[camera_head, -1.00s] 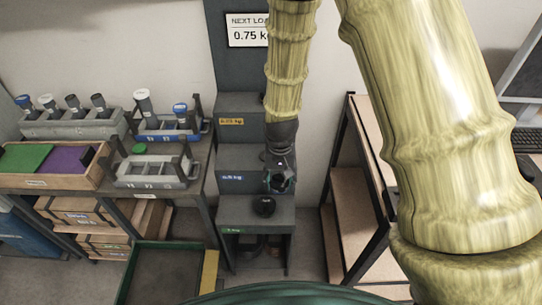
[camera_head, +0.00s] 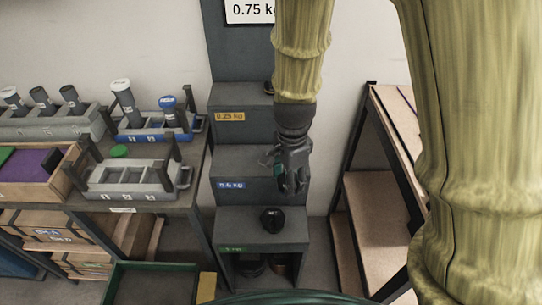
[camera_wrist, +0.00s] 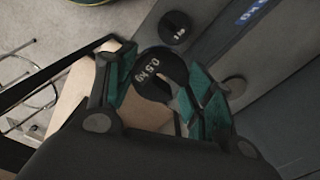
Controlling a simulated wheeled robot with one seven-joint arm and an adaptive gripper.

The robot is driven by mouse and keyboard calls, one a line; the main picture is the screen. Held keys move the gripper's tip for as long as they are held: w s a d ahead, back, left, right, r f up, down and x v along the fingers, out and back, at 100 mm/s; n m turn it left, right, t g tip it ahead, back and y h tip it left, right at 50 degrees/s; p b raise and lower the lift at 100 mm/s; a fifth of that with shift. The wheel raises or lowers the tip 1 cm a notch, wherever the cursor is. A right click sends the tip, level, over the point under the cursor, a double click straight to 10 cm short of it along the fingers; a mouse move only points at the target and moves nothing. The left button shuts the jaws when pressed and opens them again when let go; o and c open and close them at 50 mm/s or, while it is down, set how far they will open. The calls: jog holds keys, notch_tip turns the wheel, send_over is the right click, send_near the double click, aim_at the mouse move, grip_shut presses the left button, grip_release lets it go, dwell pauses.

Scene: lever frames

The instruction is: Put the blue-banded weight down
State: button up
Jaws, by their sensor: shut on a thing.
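My gripper (camera_head: 292,188) is shut on a dark slotted weight marked 0.5 kg (camera_wrist: 158,68), which shows between the green-padded fingers in the wrist view. In the head view the gripper hangs in front of the middle step of a grey stepped stand, which bears a blue label (camera_head: 231,184). The gripper hides most of the held weight there, and I cannot tell whether the weight touches the step.
Another dark weight (camera_head: 272,219) sits on the lowest step, with a green label (camera_head: 232,248). The upper step has a yellow label (camera_head: 230,117). A workbench with racks (camera_head: 130,180) stands left; a wooden shelf unit (camera_head: 375,215) stands right. A green-rimmed tray (camera_head: 150,266) is low in front.

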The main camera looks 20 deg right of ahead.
jog(key=w, duration=0.5)
jog(key=w+f+p, duration=0.1)
jog(key=w, duration=0.4)
jog(key=w+p, duration=0.1)
jog(key=w, duration=0.4)
jog(key=shift+w+d+f, duration=0.15)
jog(key=shift+w+d, duration=0.05)
jog(key=shift+d, duration=0.1)
jog(key=shift+w+f+p, duration=0.15)
jog(key=shift+f+p, duration=0.25)
jog(key=shift+f, duration=1.4)
jog(key=o, duration=1.4)
jog(key=shift+f, duration=0.1)
notch_tip(320, 180, up, 12)
jog(key=b, duration=0.1)
